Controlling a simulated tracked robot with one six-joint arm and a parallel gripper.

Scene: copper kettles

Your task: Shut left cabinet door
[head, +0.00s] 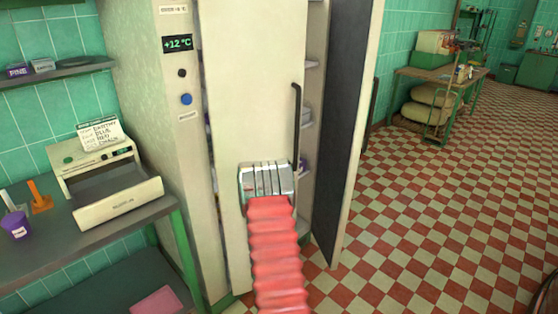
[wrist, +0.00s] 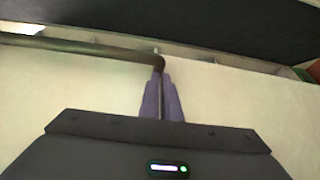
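The left cabinet door (head: 250,75) is a cream panel with a black vertical bar handle (head: 297,125) near its right edge. It stands ajar: a narrow strip of the inside shows along its left edge, and shelves show past its right edge. My gripper (wrist: 161,80) is in front of the door's lower part. In the wrist view its two purple fingers are together with only a thin line between them. Their tips are close to the handle's end (wrist: 158,64) and the door face (wrist: 235,100); I cannot tell whether they touch. In the head view my arm hides the fingertips.
The right cabinet door (head: 345,130), dark inside, stands wide open. A grey worktop (head: 95,228) with a machine (head: 105,180) stands at left. Checkered floor (head: 440,210) is clear at right.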

